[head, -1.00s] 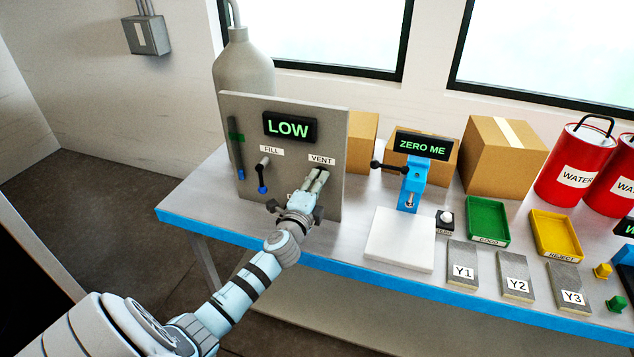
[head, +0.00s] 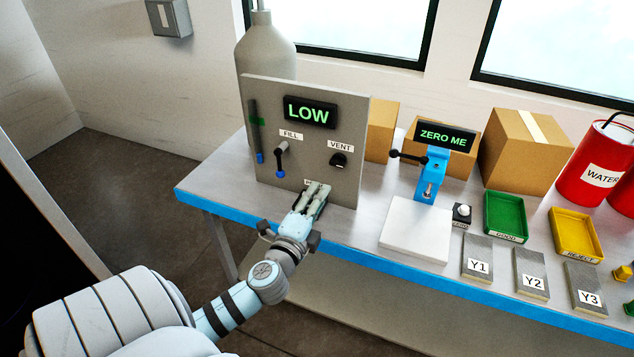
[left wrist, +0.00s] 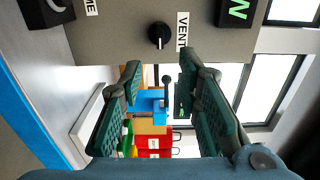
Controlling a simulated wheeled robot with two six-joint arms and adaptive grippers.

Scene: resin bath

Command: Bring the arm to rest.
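My left gripper (head: 317,190) is in front of the lower part of the grey panel (head: 306,170), below the VENT knob (head: 339,160) and partly over a small label. In the left wrist view the two green-padded fingers (left wrist: 160,80) are spread apart with nothing between them. That view also shows the black VENT knob (left wrist: 159,35) beyond the fingertips, clear of them. My left arm reaches in from the lower left. My right gripper is in neither view.
The panel's display (head: 309,112) reads LOW, with a FILL lever (head: 281,160) below it. To the right stand a blue device (head: 432,180) reading ZERO ME, a white plate (head: 414,243), grey blocks Y1 (head: 477,255), Y2 and Y3, and green (head: 505,215) and yellow (head: 573,235) trays.

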